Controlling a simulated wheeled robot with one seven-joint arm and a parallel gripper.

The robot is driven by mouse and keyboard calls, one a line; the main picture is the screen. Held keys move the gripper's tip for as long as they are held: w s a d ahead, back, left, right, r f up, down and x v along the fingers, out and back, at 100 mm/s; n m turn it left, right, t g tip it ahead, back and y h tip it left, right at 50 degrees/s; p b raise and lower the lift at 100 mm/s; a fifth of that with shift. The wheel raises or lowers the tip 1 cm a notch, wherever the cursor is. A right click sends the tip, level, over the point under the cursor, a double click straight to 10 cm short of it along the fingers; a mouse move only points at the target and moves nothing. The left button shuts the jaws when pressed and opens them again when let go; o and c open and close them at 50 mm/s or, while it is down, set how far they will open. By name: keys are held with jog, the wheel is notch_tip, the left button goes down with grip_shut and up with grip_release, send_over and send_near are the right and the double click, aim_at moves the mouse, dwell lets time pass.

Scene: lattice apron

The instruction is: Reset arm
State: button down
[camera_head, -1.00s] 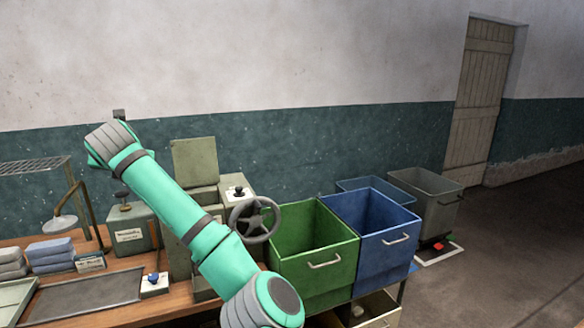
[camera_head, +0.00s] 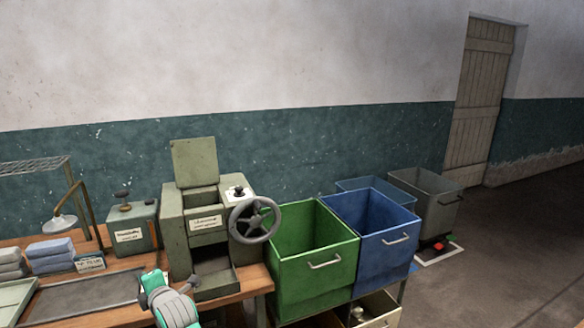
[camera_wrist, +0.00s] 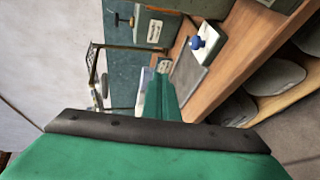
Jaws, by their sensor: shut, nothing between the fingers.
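In the wrist view my gripper (camera_wrist: 159,84) shows as a narrow green shape beyond a dark band, its fingers together with nothing held. It points toward the workbench and appears clear of the things there. In the head view only a green and grey part of my arm shows at the lower edge, in front of the bench; the gripper itself cannot be made out there.
A machine with a handwheel (camera_head: 255,220) stands on the wooden bench (camera_head: 255,279). A green bin (camera_head: 313,265) and a blue bin (camera_head: 385,250) stand to its right. A dark mat (camera_head: 85,298) and folded cloths (camera_head: 50,248) lie left. Open floor (camera_head: 500,240) lies far right.

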jog(key=s+d+f+m+t+h, duration=0.5)
jog(key=s+d+f+m, duration=1.3)
jog(key=s+d+f, duration=0.45)
jog(key=s+d+f+m+h, duration=0.1)
jog(key=s+d+m+h, duration=0.15)
jog(key=s+d, duration=0.45)
jog(key=s+d+m+h, duration=0.1)
jog(key=s+d+m, duration=0.25)
jog(key=s, duration=0.65)
jog(key=s+d+r+m+h, duration=0.1)
jog(key=s+d+r, duration=0.2)
jog(key=s, duration=0.4)
jog(key=s+d+r+m+h, duration=0.1)
jog(key=s+d+r+m, duration=0.1)
jog(key=s+d, duration=0.4)
jog(key=shift+s+r, duration=0.5)
jog(key=shift+r, duration=0.35)
